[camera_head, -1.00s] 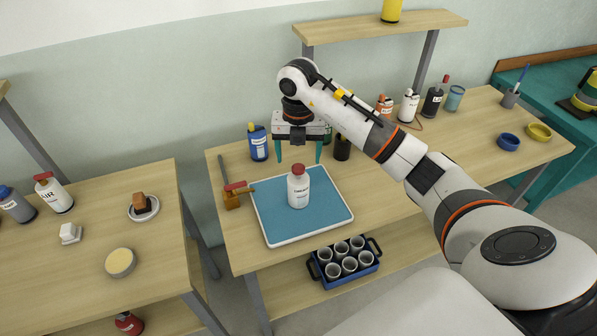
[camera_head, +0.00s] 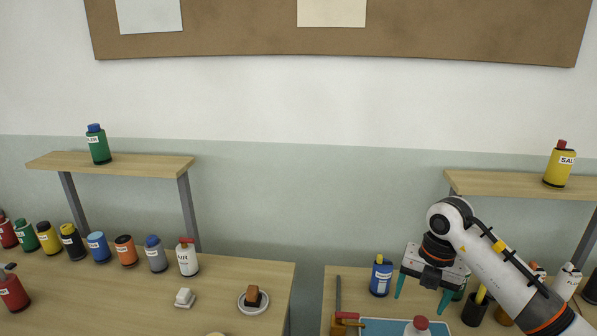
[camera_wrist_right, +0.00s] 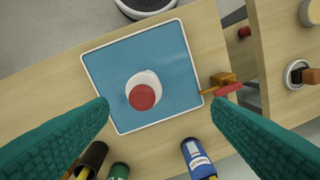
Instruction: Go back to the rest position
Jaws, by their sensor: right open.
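My right gripper (camera_head: 420,303) is open and empty, its two teal fingers pointing down above the back part of the right bench. In the right wrist view the finger tips (camera_wrist_right: 160,102) stand wide apart. Between them and below, a white bottle with a red cap (camera_wrist_right: 142,97) stands on a blue tray with a white rim (camera_wrist_right: 185,60); nothing grips it. In the head view only the bottle's top (camera_head: 418,325) and the tray's back part (camera_head: 377,327) show at the bottom edge. My left gripper is in no view.
A blue bottle (camera_head: 381,278) stands left of the right gripper, dark containers (camera_head: 475,308) to its right. A red-and-wood tool (camera_wrist_right: 222,84) lies beside the tray. The left bench (camera_head: 235,275) holds a row of bottles.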

